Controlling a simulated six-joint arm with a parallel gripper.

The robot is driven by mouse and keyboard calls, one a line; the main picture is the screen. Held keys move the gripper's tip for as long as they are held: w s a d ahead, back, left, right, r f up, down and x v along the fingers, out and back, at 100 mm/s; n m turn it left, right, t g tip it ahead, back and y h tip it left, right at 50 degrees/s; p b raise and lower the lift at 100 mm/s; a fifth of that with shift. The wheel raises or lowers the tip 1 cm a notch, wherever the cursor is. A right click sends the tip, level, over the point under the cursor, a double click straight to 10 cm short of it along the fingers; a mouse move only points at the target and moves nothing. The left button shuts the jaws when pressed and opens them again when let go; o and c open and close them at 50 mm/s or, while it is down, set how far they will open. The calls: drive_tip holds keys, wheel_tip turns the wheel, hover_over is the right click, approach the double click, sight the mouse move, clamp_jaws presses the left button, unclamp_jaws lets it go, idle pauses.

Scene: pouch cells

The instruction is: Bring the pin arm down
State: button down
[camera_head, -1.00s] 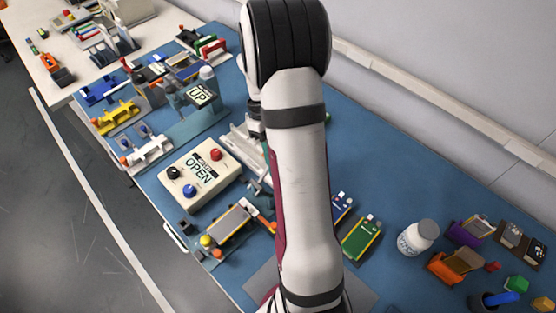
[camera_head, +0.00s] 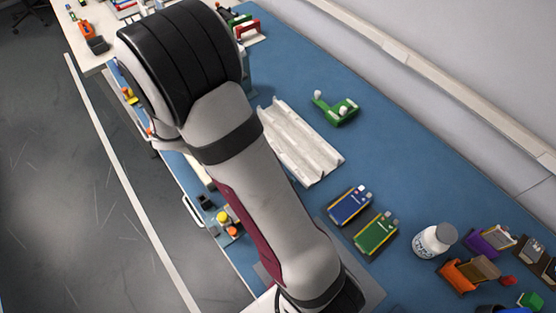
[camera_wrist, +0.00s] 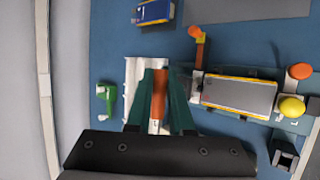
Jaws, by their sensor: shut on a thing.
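In the wrist view my gripper (camera_wrist: 158,112) has its two dark green fingers closed on a narrow orange piece (camera_wrist: 158,94) with a pale end below it. To its right is a fixture holding a flat grey cell (camera_wrist: 238,94) with yellow edges. An orange arm (camera_wrist: 199,48) with a yellow-orange tip sticks out from the fixture's left end; I cannot tell for sure whether this is the pin arm. A yellow ball (camera_wrist: 291,107) and an orange knob (camera_wrist: 299,71) sit at the fixture's right end. In the head view my own arm hides the gripper and most of the fixture.
A white ribbed tray (camera_head: 300,145) lies beyond my arm; it shows behind the fingers in the wrist view. A green piece (camera_head: 337,110), a blue cell (camera_head: 348,204), a green cell (camera_head: 376,232) and a white bottle (camera_head: 434,240) stand nearby. The blue mat's back is mostly clear.

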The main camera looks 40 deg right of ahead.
drive_tip(key=shift+a+f+h, duration=0.55)
drive_tip(key=shift+a+h, duration=0.2)
drive_tip(key=shift+h, duration=0.15)
drive_tip(key=shift+a+f, duration=0.4)
drive_tip(key=c, duration=0.8)
unclamp_jaws()
drive_tip(key=v, duration=1.6)
drive_tip(key=shift+d, duration=0.1)
